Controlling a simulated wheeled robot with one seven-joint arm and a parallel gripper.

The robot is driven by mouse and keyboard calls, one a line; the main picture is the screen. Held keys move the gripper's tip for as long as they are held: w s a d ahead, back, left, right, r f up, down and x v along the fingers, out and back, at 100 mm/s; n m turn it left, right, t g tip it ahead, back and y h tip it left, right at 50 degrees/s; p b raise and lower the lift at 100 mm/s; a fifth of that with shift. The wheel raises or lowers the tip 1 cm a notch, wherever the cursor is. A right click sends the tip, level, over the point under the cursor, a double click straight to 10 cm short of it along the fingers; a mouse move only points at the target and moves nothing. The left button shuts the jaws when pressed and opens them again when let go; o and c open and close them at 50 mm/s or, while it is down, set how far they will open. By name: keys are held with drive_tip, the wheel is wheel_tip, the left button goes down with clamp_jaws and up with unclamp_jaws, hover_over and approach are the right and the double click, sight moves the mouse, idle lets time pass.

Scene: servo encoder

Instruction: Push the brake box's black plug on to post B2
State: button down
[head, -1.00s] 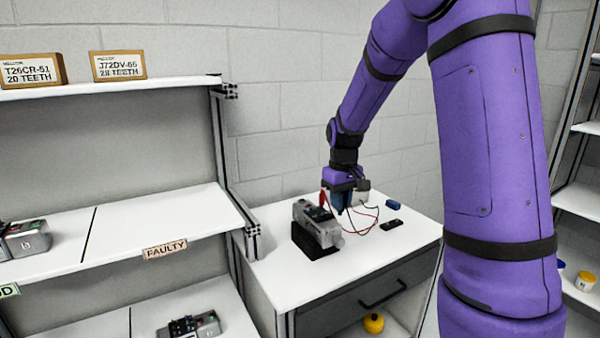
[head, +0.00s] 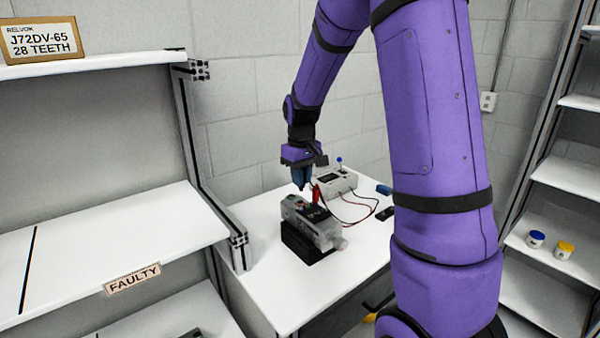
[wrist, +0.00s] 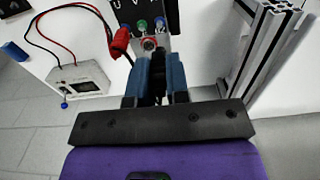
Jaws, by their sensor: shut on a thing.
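The brake box (head: 335,182) is a pale box on the white table, with a red and a black wire; it also shows in the wrist view (wrist: 80,80). The grey servo unit (head: 318,232) sits on a black stand. My gripper (head: 302,184) points down over its far end. In the wrist view my gripper (wrist: 156,62) is shut on the dark plug (wrist: 158,86), mostly hidden between the blue fingers. A red-ringed post (wrist: 150,43) lies just beyond the fingertips; contact cannot be told. The red plug (wrist: 119,42) is beside it. I cannot read B2.
Blue and green posts (wrist: 141,25) stand by the letters U and V. A metal shelf upright (wrist: 262,45) is close on the right in the wrist view. A blue item (head: 384,190) and a black item (head: 385,213) lie on the table's right.

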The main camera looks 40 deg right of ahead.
sight(302, 207)
drive_tip(key=shift+f, duration=2.9)
drive_tip(key=shift+s+f, duration=0.1)
drive_tip(key=shift+f, duration=0.1)
drive_tip(key=c, duration=1)
unclamp_jaws()
drive_tip(key=shift+r, duration=3.55)
